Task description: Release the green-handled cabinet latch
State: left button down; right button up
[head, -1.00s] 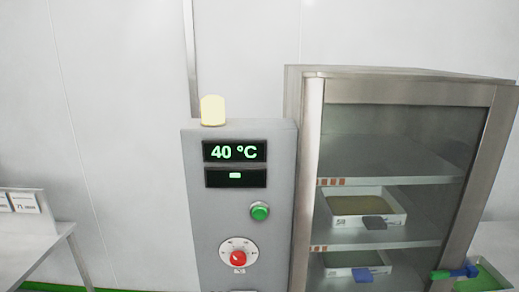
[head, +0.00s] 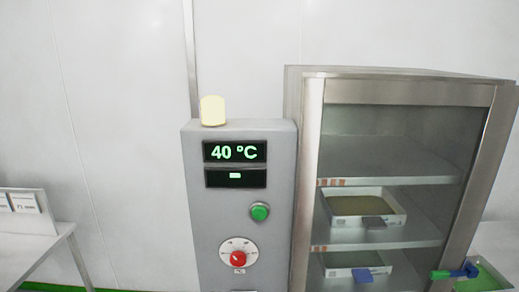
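The steel cabinet (head: 313,150) with a glass door stands at the right. Its latch (head: 453,273) has a green grip and a blue part, and sits low on the right side of the door frame. The door looks closed. Through the glass I see shelves with a white tray (head: 345,221) on the middle one and another white tray (head: 340,271) below. Neither of my grippers shows in the head view.
A grey control panel (head: 208,220) left of the cabinet has a 40 °C display (head: 235,151), a green button (head: 260,211), a red knob (head: 238,258) and a pale lamp (head: 212,110) on top. A table (head: 40,248) stands far left. A green-filled tray (head: 490,277) lies lower right.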

aim_at(471, 271)
jog(key=z, duration=1.35)
jog(key=i+u, duration=0.15)
jog(key=u, duration=0.25)
jog(key=i+l+u, duration=0.1)
jog(key=u, duration=0.3)
jog(key=i+l+u, duration=0.1)
jog(key=u, duration=0.3)
